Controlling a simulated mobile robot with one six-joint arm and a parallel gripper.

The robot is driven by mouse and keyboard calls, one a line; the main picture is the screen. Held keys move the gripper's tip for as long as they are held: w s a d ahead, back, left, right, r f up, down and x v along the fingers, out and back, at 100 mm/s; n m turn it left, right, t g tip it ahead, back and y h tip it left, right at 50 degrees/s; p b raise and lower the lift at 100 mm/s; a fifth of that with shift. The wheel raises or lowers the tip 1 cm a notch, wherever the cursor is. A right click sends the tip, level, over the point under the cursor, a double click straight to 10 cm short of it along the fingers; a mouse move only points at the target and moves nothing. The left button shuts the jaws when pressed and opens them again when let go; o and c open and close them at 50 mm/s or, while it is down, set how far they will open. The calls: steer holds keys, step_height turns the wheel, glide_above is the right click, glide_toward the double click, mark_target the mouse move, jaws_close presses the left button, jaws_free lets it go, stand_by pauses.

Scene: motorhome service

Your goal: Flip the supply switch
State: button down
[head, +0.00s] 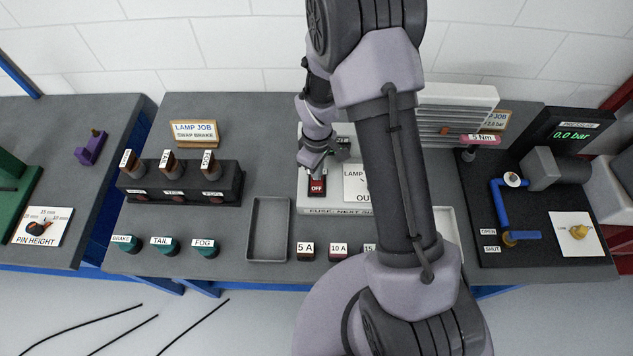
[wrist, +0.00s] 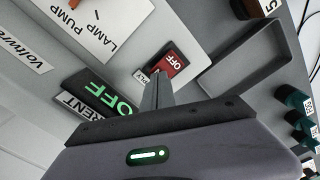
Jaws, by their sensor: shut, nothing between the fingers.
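The supply switch (head: 317,187) is a red rocker marked OFF, set in a dark frame on the pale fuse panel (head: 310,208). In the wrist view the red switch (wrist: 178,63) shows just past the fingertips, with part of a label ending in "PLY" beside it. My gripper (head: 313,171) is over the panel at the switch's far edge. In the wrist view the gripper's fingers (wrist: 158,78) are together and empty, pointing at the switch. I cannot tell whether they touch it. A dark display (wrist: 108,93) beside the fingers shows OFF in green.
An empty grey tray (head: 269,229) lies left of the panel. Fuses marked 5 A (head: 306,252) and 10 A (head: 338,251) stand in front. A lamp block (head: 180,187) is further left. The valve board (head: 520,220) is at right. My arm hides part of the panel.

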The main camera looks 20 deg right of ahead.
steer(key=shift+f+b, duration=2.2)
steer(key=shift+f, duration=0.2)
stand_by(0.6)
steer(key=r+p, duration=0.1)
steer(key=r, duration=0.1)
steer(key=r+p, duration=0.2)
steer(key=r, duration=0.1)
steer(key=r+p, duration=0.2)
steer(key=shift+s+r, duration=0.2)
steer(key=shift+s, duration=0.1)
steer(key=shift+w, duration=0.3)
steer(key=shift+s, duration=0.1)
